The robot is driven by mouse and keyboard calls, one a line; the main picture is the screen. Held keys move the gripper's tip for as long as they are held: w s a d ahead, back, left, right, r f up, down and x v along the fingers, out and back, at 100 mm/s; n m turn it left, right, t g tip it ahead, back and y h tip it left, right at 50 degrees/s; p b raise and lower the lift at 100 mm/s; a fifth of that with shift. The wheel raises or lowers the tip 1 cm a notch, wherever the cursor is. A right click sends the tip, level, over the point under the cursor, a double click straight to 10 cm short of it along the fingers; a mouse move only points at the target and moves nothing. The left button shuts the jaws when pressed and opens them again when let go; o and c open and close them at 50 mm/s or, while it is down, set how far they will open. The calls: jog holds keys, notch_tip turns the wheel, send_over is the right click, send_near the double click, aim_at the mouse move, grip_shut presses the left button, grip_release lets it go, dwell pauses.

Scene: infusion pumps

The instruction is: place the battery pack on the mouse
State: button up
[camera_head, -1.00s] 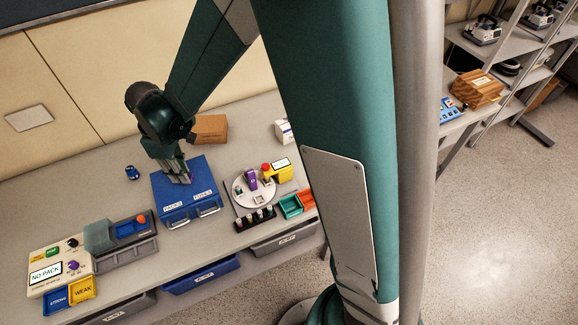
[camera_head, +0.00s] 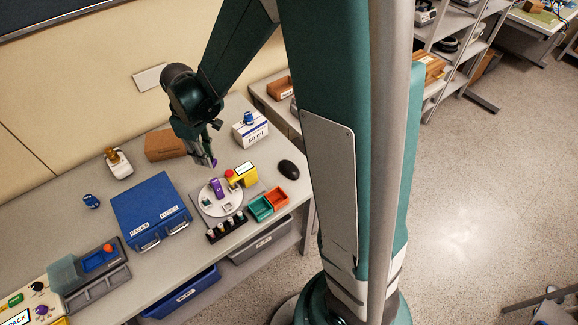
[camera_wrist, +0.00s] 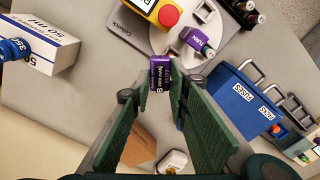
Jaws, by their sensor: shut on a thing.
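A small purple battery pack (camera_wrist: 160,72) with a printed label is held between the fingertips of my gripper (camera_wrist: 160,90) in the wrist view. In the head view, my gripper (camera_head: 208,158) hangs above the bench behind the white turntable, and a bit of the purple pack (camera_head: 214,162) shows at its tips. The black mouse (camera_head: 288,170) lies on the bench to the right of the turntable and the yellow box. The mouse is apart from the gripper and does not show in the wrist view.
A white turntable (camera_head: 206,205) carries a purple part. A yellow box (camera_head: 243,175) with a red button stands between gripper and mouse. A white carton (camera_head: 250,128) with a blue item on top stands behind. Green (camera_head: 260,208) and orange (camera_head: 277,197) bins are in front. A blue case (camera_head: 150,205) is left.

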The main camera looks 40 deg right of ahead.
jog(key=s+d+m, duration=0.3)
jog(key=s+d, duration=0.1)
jog(key=d, duration=1)
jog(key=m, duration=0.4)
send_over(289, 165)
jog(key=shift+a+r, duration=0.1)
jog(key=shift+r, duration=0.25)
jog(key=shift+f, duration=0.15)
jog(key=shift+f, duration=2.8)
jog(key=shift+f, duration=2.1)
jog(key=shift+f+b, duration=0.1)
jog(key=shift+b, duration=0.3)
